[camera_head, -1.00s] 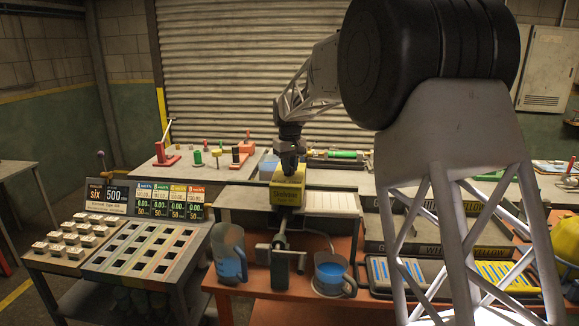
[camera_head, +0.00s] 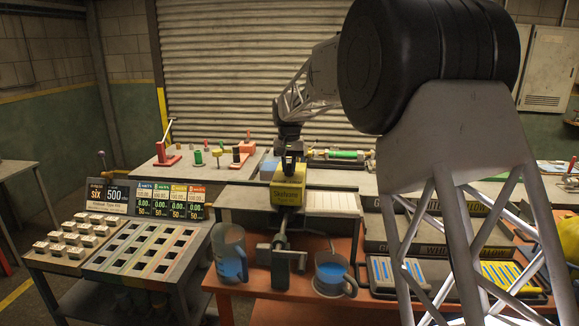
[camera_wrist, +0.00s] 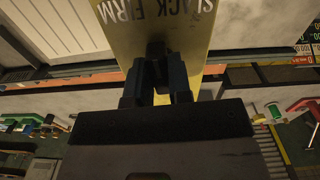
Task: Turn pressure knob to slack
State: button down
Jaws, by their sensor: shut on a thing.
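The yellow box (camera_head: 287,195) stands on the bench in the middle of the head view. Its top carries the words SLACK and FIRM in the wrist view (camera_wrist: 185,40). The dark pressure knob (camera_wrist: 157,48) sits on the box below these words, mostly hidden between the fingers. My gripper (camera_wrist: 160,75) is shut on the knob from above. In the head view my gripper (camera_head: 291,165) comes down onto the top of the box, and the knob is hidden there. I cannot tell which word the knob points to.
A jug of blue liquid (camera_head: 229,255) and a cup of blue liquid (camera_head: 333,276) stand in front of the box. A dark clamp-like fixture (camera_head: 281,262) lies between them. A display board (camera_head: 145,199) and a slotted rack (camera_head: 138,255) are at left. Several small coloured parts stand behind.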

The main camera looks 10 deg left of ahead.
aim_at(288, 166)
jog(key=m, duration=0.3)
jog(key=shift+a+m, duration=0.15)
jog(key=shift+m, duration=0.25)
jog(key=m, duration=0.4)
jog(key=shift+w+a, duration=0.1)
jog(key=c, duration=1)
grip_release()
jog(key=shift+c, duration=0.2)
jog(key=shift+r, duration=3.95)
